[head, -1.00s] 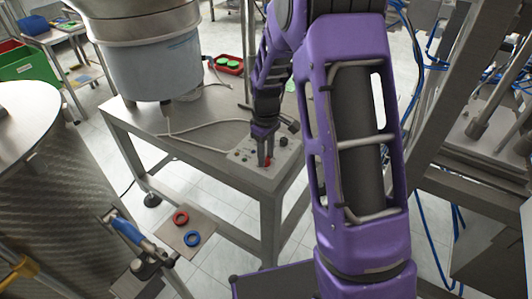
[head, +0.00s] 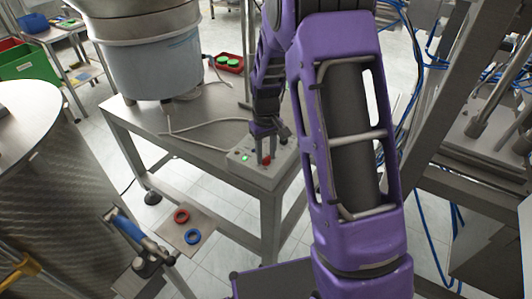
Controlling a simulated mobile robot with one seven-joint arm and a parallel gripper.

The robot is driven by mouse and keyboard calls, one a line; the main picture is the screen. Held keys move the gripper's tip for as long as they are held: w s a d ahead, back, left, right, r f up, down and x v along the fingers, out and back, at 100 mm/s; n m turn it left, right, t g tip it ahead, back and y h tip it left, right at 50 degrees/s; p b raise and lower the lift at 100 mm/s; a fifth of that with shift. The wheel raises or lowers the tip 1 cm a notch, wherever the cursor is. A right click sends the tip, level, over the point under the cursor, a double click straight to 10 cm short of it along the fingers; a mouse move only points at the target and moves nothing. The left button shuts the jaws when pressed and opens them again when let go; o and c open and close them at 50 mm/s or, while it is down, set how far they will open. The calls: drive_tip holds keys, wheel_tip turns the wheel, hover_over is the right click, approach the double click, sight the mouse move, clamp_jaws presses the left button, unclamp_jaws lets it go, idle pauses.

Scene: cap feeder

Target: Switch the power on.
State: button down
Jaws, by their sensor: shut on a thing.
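The grey control box (head: 257,176) sits on the metal table's near right corner. A green light (head: 245,157) glows on the left of its top. My gripper (head: 265,157) points down onto the top of the box, its fingers closed on a small switch that they mostly hide. A red part (head: 267,160) shows at the fingertips; I cannot tell whether it is the switch itself or a button beside it.
A large feeder bowl (head: 155,60) stands on the metal table (head: 200,150), with a pale cable trailing to the box. A plate (head: 180,237) with a red and a blue ring is at lower left. A red tray (head: 230,64) with green caps lies behind.

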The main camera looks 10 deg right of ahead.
sight(266, 158)
drive_tip(key=c, duration=0.5)
unclamp_jaws()
drive_tip(key=shift+r, duration=0.15)
wheel_tip(266, 158, up, 17)
drive_tip(key=shift+r+p, duration=0.1)
drive_tip(key=shift+p, duration=1.15)
